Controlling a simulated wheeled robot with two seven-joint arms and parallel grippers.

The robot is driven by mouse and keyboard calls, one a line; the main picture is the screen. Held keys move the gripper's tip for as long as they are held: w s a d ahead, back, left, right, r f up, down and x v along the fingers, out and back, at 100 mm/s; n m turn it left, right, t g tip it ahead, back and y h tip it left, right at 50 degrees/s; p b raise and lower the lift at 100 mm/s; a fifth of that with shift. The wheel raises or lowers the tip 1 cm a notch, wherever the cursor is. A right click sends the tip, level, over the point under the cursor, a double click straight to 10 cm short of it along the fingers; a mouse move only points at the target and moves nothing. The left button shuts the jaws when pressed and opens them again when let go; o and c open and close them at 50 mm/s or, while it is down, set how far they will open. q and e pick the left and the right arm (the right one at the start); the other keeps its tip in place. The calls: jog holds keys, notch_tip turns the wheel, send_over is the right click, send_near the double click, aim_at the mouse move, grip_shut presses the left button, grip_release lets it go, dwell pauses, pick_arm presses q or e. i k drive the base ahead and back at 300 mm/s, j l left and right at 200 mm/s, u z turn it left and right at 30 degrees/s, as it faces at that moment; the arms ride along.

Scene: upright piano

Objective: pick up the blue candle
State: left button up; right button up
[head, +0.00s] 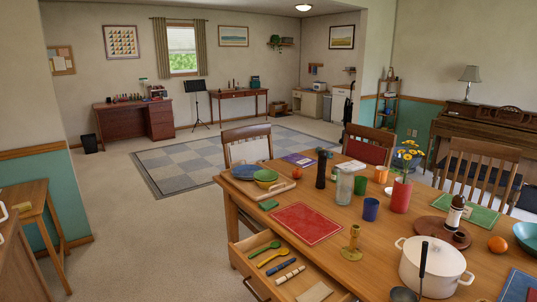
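A short dark blue stick (281,267), possibly the blue candle, lies in the open drawer (240,258) at the front left of the wooden dining table (325,262). It is small here, and I cannot tell for certain what it is. Beside it lie a yellow spoon (271,257), a green spoon (264,248) and a pale stick with dark bands (290,274). A brass candlestick (352,245) stands on the tabletop, with no candle visible in it. Neither of my grippers is in view.
A red mat (306,223) lies near the table's left edge. A white pot (432,268), a blue cup (370,210), a red vase (400,195) and a glass jar (344,188) crowd the table. Chairs stand behind it. The carpet (150,235) to the left is clear.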

aim_at(272, 271)
jog(key=i+j+z, duration=0.15)
jog(key=i, duration=0.35)
jog(key=i+j+z, duration=0.15)
jog(key=i, duration=0.35)
